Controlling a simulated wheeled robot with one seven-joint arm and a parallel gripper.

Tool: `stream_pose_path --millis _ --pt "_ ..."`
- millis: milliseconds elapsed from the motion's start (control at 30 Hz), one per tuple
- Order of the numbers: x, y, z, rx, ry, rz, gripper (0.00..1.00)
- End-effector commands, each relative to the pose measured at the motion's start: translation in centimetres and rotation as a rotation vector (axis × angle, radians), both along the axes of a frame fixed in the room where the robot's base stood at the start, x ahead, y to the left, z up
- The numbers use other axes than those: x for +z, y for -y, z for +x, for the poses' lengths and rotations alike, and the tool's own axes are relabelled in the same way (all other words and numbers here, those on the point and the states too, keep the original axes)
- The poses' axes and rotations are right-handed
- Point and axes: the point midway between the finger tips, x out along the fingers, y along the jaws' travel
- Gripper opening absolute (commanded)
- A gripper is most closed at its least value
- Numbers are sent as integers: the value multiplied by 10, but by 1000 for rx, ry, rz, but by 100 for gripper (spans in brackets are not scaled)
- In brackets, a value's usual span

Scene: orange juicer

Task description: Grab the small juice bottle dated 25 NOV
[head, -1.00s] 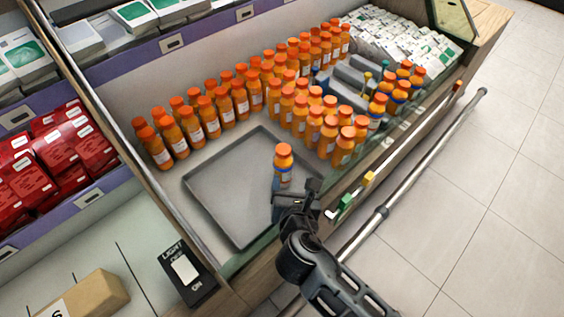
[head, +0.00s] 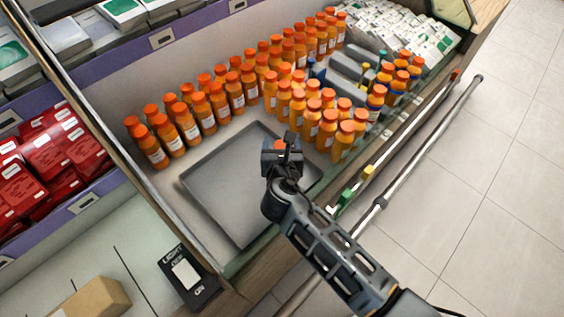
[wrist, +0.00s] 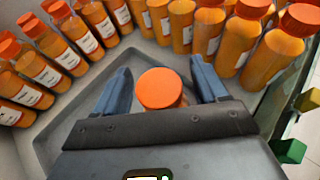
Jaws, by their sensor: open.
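A single small orange juice bottle with an orange cap (wrist: 160,89) stands upright on the grey tray, apart from the rows. In the wrist view my gripper (wrist: 162,82) is open, with one blue-grey finger on each side of the cap. I cannot tell if either finger touches it. The bottle's label and most of its body are hidden beneath the cap and gripper. In the head view my gripper (head: 282,148) covers nearly all of this bottle; only a bit of its orange cap (head: 280,145) shows. No date can be read on any label.
Several rows of orange bottles (head: 220,102) stand behind and right of the grey tray (head: 222,205). The bin's front edge carries green (head: 346,197) and yellow clips. White packages (head: 400,42) fill the far right end. The tray's left part is clear.

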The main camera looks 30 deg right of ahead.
Motion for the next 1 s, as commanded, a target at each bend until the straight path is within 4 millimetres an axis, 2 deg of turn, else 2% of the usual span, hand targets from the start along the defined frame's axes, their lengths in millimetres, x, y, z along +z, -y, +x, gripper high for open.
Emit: stream_pose_path --millis 333,1000 --pt "-2 3 5 1 1 1 70" --pt "-2 2 5 1 0 0 6"
